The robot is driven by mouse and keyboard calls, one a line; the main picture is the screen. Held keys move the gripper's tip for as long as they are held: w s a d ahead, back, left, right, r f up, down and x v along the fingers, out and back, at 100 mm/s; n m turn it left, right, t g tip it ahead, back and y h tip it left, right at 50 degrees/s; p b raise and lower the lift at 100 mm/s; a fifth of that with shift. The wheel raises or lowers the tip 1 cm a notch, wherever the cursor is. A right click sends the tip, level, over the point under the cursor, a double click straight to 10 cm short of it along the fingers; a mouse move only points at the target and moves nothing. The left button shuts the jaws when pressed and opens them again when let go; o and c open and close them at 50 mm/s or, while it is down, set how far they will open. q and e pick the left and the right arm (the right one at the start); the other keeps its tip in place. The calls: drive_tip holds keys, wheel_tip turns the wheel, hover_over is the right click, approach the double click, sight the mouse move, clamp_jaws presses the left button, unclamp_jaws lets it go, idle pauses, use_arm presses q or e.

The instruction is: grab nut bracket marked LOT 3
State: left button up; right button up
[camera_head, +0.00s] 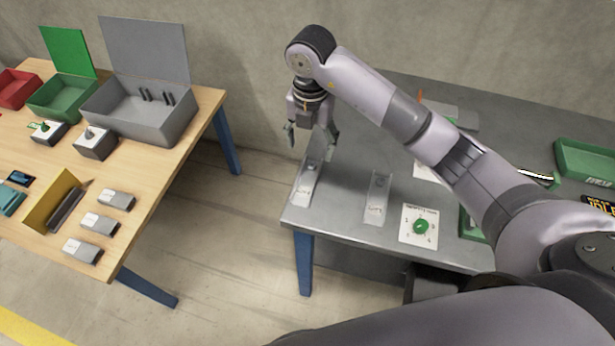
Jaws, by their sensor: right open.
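Two slim grey brackets with pale labels lie on the grey metal table (342,206). One bracket (305,185) is by the table's left edge. The other bracket (377,197) is to its right. The lot markings are too small to read, so I cannot tell which is LOT 3. My right gripper (312,138) is open, pointing down, above the far end of the left bracket. It looks empty, and I cannot tell whether a fingertip touches the bracket. My left gripper is not in view.
A white card with a green disc (420,227) lies right of the brackets. A green tray (585,160) is at far right. Across a floor gap, a wooden table (140,185) holds a grey lidded box (140,120), coloured bins and several small blocks.

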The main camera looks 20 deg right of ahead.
drive_tip(key=p, duration=0.2)
hover_over(308, 180)
drive_tip(key=f, duration=0.6)
drive_tip(key=shift+s+d+f, duration=0.15)
drive_tip(key=shift+d+f, duration=0.05)
drive_tip(key=shift+f, duration=0.1)
drive_tip(key=f, duration=0.1)
drive_tip(key=f+p, duration=0.1)
drive_tip(key=f, duration=0.2)
drive_tip(key=shift+a+f+p, duration=0.25)
drive_tip(key=shift+f+p, duration=0.15)
drive_tip(key=shift+f, duration=0.35)
drive_tip(key=shift+c, duration=0.3)
drive_tip(key=c, duration=1.2)
drive_tip(key=shift+r, duration=0.15)
drive_tip(key=shift+c, duration=0.3)
